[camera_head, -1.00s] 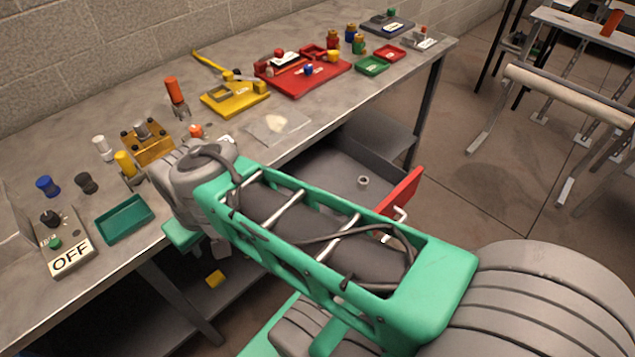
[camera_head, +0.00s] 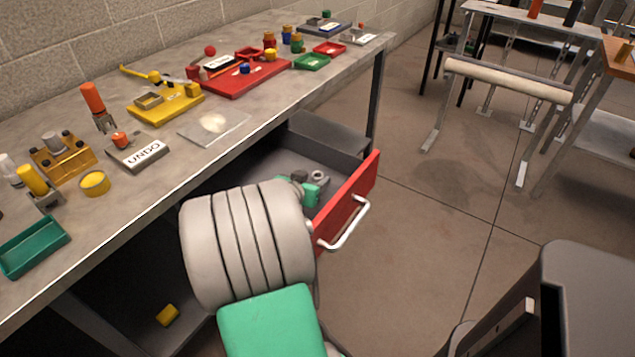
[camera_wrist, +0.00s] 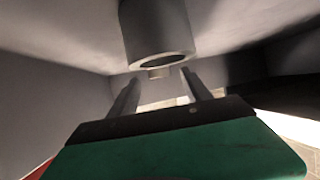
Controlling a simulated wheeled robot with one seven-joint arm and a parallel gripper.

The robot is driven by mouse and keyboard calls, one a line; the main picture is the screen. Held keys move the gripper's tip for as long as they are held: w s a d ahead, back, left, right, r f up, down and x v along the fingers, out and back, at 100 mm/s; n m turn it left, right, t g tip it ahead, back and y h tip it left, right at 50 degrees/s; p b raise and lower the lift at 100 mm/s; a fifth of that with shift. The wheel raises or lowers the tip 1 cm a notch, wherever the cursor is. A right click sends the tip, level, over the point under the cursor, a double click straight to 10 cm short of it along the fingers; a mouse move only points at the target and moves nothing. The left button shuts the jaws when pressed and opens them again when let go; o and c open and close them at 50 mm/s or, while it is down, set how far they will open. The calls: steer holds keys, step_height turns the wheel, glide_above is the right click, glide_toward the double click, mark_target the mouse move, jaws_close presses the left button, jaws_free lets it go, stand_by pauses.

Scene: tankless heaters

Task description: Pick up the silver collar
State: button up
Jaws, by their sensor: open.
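The silver collar (camera_head: 319,175) is a small grey ring inside the open drawer (camera_head: 343,215). In the wrist view, the collar (camera_wrist: 158,30) is large, at the top centre, with its round opening facing me. My gripper (camera_wrist: 160,77) is open, its two fingers apart on either side of the collar's rim end in that view. I cannot tell whether they touch it. In the head view, my gripper (camera_head: 310,188) is down in the drawer close beside the collar, partly hidden by my arm.
The drawer's red front with a metal handle (camera_head: 345,225) stands out from the workbench. The bench top holds an UNDO box (camera_head: 138,152), a green tray (camera_head: 34,246), a yellow plate (camera_head: 165,108) and a red board (camera_head: 235,78). The floor right of the drawer is clear.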

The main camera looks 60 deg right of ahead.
mark_target(317, 176)
steer(key=x, duration=0.4)
steer(key=shift+c, duration=0.5)
jaws_close()
